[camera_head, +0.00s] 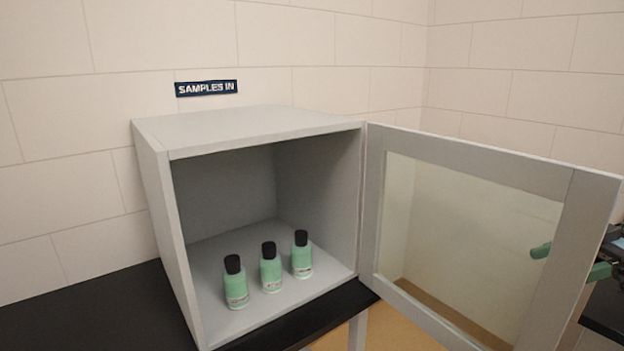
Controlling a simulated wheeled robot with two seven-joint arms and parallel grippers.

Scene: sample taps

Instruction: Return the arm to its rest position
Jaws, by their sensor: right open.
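My right gripper (568,262) is at the far right, beyond the open glass door. Its green fingers are apart with nothing seen between them. One finger shows through the glass, and the door frame hides part of the gripper. Three green bottles with black caps stand upright inside the grey cabinet (255,130): a left bottle (236,286), a middle bottle (271,271) and a right bottle (302,257). The gripper is well apart from them. My left gripper is not in view.
The cabinet door (470,154) is swung wide open to the right, between the cabinet and my right gripper. The cabinet stands on a black counter (85,312). The cabinet opening is clear.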

